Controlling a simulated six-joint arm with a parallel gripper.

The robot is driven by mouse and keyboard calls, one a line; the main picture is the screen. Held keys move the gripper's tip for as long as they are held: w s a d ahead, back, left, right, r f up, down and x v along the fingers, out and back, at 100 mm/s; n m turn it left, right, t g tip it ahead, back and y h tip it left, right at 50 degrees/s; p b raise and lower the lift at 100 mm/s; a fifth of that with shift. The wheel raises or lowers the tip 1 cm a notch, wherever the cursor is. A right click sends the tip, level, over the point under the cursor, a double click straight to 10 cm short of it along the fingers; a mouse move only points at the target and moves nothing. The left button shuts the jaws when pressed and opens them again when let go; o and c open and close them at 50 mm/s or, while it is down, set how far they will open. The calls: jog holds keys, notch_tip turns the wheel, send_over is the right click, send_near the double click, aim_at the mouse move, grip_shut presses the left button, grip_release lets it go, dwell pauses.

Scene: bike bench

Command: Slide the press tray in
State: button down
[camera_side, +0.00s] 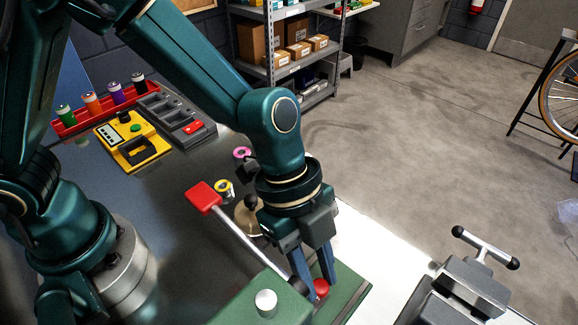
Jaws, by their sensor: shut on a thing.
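A green press (262,301) stands at the bottom of the side view, partly cut off by the frame edge. Its long lever with a red grip (203,197) slants up to the left. A flat green part (350,291) lies to the right of the press body; I cannot tell whether it is the tray or the press base. My gripper (320,283) points down beside the press, shut on a red knob (321,290). The fingers hide part of the knob, and the press body hides what lies behind it.
A yellow device (131,140), a red rack (68,126) of colored bottles and a grey tray (176,118) stand at the back left of the bench. Small yellow (224,188) and pink (242,153) rolls lie near the arm. A grey vise (470,286) is at right.

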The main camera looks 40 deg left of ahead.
jog(key=shift+s+d+r, duration=0.1)
jog(key=shift+s, duration=0.2)
jog(key=c, duration=0.6)
grip_release()
jog(key=shift+c, duration=0.2)
jog(key=shift+w, duration=0.1)
jog(key=v, duration=0.5)
